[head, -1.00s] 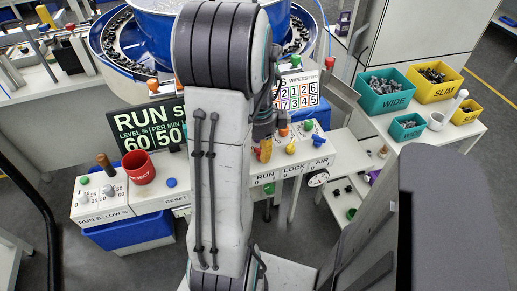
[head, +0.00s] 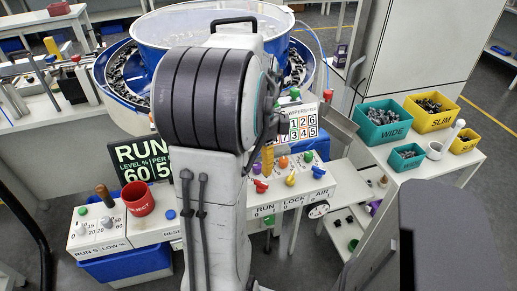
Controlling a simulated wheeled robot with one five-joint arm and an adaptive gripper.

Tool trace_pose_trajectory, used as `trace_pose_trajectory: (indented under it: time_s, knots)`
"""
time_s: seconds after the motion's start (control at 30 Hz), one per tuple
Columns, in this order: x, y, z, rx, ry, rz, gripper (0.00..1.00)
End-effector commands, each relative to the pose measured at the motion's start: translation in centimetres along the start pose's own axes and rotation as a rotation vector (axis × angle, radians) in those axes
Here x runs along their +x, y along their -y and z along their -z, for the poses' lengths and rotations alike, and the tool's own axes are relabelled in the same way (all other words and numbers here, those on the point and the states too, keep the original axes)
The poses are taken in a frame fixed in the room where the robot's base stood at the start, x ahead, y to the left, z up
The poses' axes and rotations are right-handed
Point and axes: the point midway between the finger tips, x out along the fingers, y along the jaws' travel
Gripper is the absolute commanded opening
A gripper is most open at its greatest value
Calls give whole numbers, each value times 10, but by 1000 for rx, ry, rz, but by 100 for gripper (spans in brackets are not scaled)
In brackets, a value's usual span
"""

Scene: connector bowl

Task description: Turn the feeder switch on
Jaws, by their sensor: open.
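The control panel (head: 331,188) is right of my arm, with labels RUN, LOCK and AIR along its front. A red knob (head: 261,186) sits above RUN, by the marks 0 and 1; its exact setting is too small to read. My raised arm fills the middle of the view. My gripper is hidden behind it, so its contact with any knob cannot be seen.
The blue feeder bowl (head: 150,28) stands behind my arm. A red REJECT cup (head: 139,200) and several knobs are on the left panel (head: 84,240). Teal bins and yellow bins (head: 432,124) stand on the right table (head: 440,165). An orange button (head: 283,163) is behind the knobs.

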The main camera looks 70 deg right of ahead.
Motion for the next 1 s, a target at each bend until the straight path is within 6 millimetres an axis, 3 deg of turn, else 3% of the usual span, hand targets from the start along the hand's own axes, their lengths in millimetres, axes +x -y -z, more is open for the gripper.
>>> trace_pose_trajectory:
  time_s: [0.1, 0.33, 1.0]
  knots:
    - [-17, 0, 0, 0, 1, 2, 42]
    - [-35, 0, 0, 0, 0, 1, 42]
    - [-39, 0, 0, 0, 0, -1, 42]
